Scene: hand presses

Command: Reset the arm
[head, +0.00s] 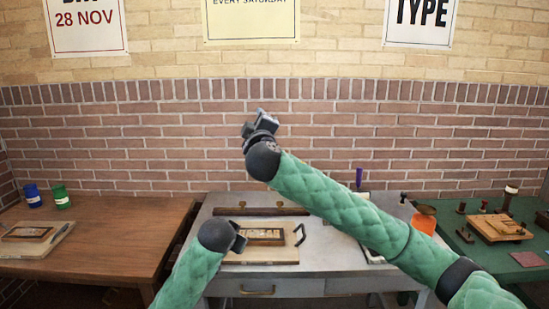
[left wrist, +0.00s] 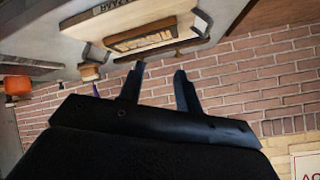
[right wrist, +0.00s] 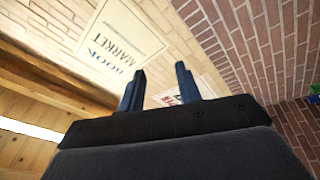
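My right arm, in a green quilted sleeve, reaches up and left across the head view. Its gripper (head: 262,122) is raised in front of the brick wall, above the middle table. In the right wrist view its two fingers (right wrist: 160,88) stand apart with nothing between them. My left arm comes in low in the head view, and its gripper (head: 238,240) is by the left side of the framed type block on the middle table. In the left wrist view its fingers (left wrist: 158,82) are apart and empty.
A wooden table (head: 120,225) with blue (head: 33,196) and green (head: 61,198) cans is left. A green table (head: 490,255) with an orange container (head: 424,219) nearby is right.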

